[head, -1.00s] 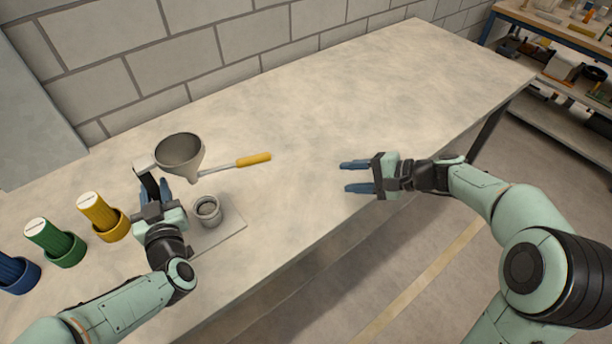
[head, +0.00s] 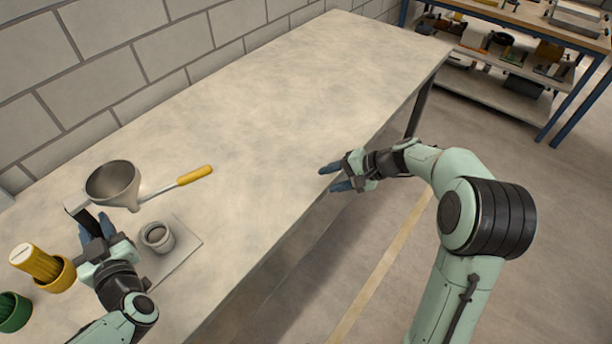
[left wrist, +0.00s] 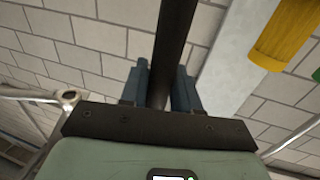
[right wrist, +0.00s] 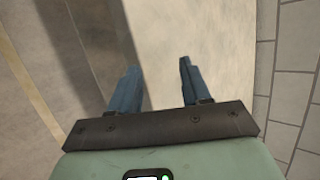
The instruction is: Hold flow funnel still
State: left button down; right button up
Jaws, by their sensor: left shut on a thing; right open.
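The grey metal funnel (head: 113,184) is at the left in the head view, mouth up and spout down. In the left wrist view, my left gripper's fingers are shut on this dark bar (left wrist: 174,45). The small grey cup (head: 157,238) stands on a flat plate (head: 186,244), in front and to the right of the spout. My right gripper (head: 330,178) is open and empty at the table's front edge, and its spread fingers show in the right wrist view (right wrist: 158,82).
A yellow-handled tool (head: 193,176) lies right of the funnel, its near end partly hidden behind it. A yellow cylinder (head: 36,262) and a green holder (head: 14,312) stand at the left. The table's middle and far end (head: 300,90) are clear. A shelf unit stands at the back right.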

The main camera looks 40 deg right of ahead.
grip_shut()
jog(key=a+r+g, duration=0.1)
jog(key=a, duration=0.2)
jog(key=w+a+r+n+g+y, duration=0.1)
jog(key=a, duration=0.3)
jog(key=a+r+g, duration=0.1)
jog(key=a, duration=0.2)
jog(key=shift+w+a+r+y, duration=0.15)
jog(key=shift+w+y, duration=0.15)
jog(key=shift+w, duration=0.05)
jog(key=a+r+g+h, duration=0.35)
jog(key=a+r, duration=0.25)
jog(key=a, duration=0.5)
jog(key=m+t+h, duration=0.4)
jog(key=m+h, duration=0.1)
jog(key=m, duration=0.1)
send_near(197, 178)
jog(key=shift+y, duration=0.25)
jog(key=x, duration=0.6)
jog(key=shift+d+f, duration=0.15)
jog(key=shift+f, duration=0.05)
